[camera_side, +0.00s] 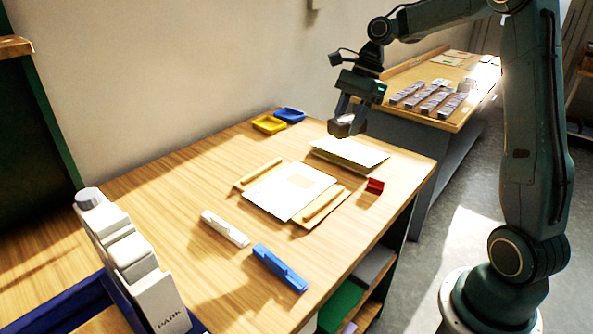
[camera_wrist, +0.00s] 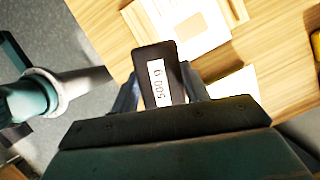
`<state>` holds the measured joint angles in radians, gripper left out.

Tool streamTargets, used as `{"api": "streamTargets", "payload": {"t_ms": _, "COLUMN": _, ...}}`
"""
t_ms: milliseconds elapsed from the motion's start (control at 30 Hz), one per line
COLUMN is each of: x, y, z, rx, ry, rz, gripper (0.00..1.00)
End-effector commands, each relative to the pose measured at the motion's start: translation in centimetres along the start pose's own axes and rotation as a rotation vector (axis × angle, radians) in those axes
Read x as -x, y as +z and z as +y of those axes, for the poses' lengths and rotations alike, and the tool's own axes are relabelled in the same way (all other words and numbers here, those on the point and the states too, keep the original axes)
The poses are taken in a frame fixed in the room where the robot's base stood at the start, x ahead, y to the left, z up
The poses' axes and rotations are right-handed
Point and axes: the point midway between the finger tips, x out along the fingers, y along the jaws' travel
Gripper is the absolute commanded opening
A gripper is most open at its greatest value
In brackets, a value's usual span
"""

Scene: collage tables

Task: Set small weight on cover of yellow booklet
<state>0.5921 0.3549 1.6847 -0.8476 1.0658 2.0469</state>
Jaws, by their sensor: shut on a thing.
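My gripper (camera_side: 347,118) is shut on a small dark block-shaped weight (camera_wrist: 158,62) with a white label reading "500 g". The weight also shows in the side view as a grey block (camera_side: 345,126) between the fingers. It hangs above a pale, cream-looking booklet (camera_side: 352,153) near the table's back right; a gap seems to show below it. No clearly yellow booklet stands out. In the wrist view part of a pale cover (camera_wrist: 236,84) shows right of the weight, the rest hidden by my gripper.
A board with white sheets (camera_side: 288,190) and wooden strips lies mid-table. A red block (camera_side: 375,186) sits right of it. A white tool (camera_side: 225,229) and blue tool (camera_side: 279,268) lie in front. Yellow (camera_side: 269,124) and blue (camera_side: 289,115) trays stand at the back.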

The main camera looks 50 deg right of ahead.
Motion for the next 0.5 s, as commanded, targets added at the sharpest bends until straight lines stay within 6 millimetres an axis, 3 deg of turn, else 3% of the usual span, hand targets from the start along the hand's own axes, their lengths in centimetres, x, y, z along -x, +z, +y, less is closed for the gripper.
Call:
{"api": "streamTargets", "payload": {"t_ms": 200, "x": -0.8, "y": -4.4, "z": -4.9, "rx": -0.167, "ry": -0.069, "rz": 0.000, "gripper": 0.06}}
{"api": "streamTargets", "payload": {"t_ms": 500, "x": -2.0, "y": -10.2, "z": -9.8, "rx": -0.361, "ry": -0.153, "rz": -0.002, "gripper": 0.06}}
